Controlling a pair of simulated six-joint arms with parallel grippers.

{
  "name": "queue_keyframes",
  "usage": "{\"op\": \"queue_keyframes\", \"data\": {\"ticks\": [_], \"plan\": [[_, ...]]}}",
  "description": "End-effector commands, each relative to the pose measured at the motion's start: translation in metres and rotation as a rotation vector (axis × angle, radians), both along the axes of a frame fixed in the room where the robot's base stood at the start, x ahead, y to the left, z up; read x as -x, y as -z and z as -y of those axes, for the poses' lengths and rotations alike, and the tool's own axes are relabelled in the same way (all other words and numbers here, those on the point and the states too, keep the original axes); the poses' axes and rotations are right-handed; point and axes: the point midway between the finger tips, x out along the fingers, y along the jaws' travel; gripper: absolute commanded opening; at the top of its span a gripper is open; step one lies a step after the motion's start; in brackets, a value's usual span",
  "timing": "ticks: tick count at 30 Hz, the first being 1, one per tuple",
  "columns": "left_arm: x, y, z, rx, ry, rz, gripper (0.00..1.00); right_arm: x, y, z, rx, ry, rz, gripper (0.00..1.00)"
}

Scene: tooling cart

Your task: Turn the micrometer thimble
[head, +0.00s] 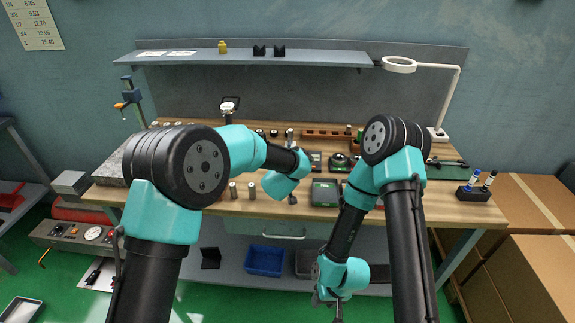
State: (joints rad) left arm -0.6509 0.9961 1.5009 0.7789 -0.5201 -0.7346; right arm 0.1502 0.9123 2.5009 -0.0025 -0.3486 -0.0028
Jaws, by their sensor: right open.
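I cannot pick out the micrometer or its thimble for certain. A small dark stand with a pale round top (229,105) is at the back left of the wooden bench; it is too small to identify. My right gripper (336,303) hangs low in front of the bench, below the bench top, open and far from that stand. My left arm reaches over the bench, its teal wrist above the front middle.
The wooden bench top (460,208) holds green cases, including a dark green box (325,193), and several small cylinders. A magnifier lamp (399,65) stands at the right. A shelf (320,58) spans the back. A blue bin (264,261) sits below. Cardboard boxes (535,262) stand at right.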

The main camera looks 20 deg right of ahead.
Motion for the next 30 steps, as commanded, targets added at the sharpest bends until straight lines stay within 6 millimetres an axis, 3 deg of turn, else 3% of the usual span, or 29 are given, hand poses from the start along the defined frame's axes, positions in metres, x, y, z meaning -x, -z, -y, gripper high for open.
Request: {"op": "queue_keyframes", "data": {"ticks": [17,18,19,30], "plan": [[0.0004,0.0006,-0.0001,-0.037,0.000,0.012,0.03,0.0000,0.0000,0.0000,0.000,0.000,0.000,0.43],[0.0004,0.0006,-0.0001,-0.037,0.000,0.012,0.28,0.0000,0.0000,0.0000,0.000,0.000,0.000,0.43],[0.0004,0.0006,-0.0001,-0.037,0.000,0.012,0.31,0.0000,0.0000,0.0000,0.000,0.000,0.000,0.43],[0.0025,-0.0012,-0.0010,-0.037,0.000,0.013,0.32,0.0000,0.0000,0.0000,0.000,0.000,0.000,0.43]]}}
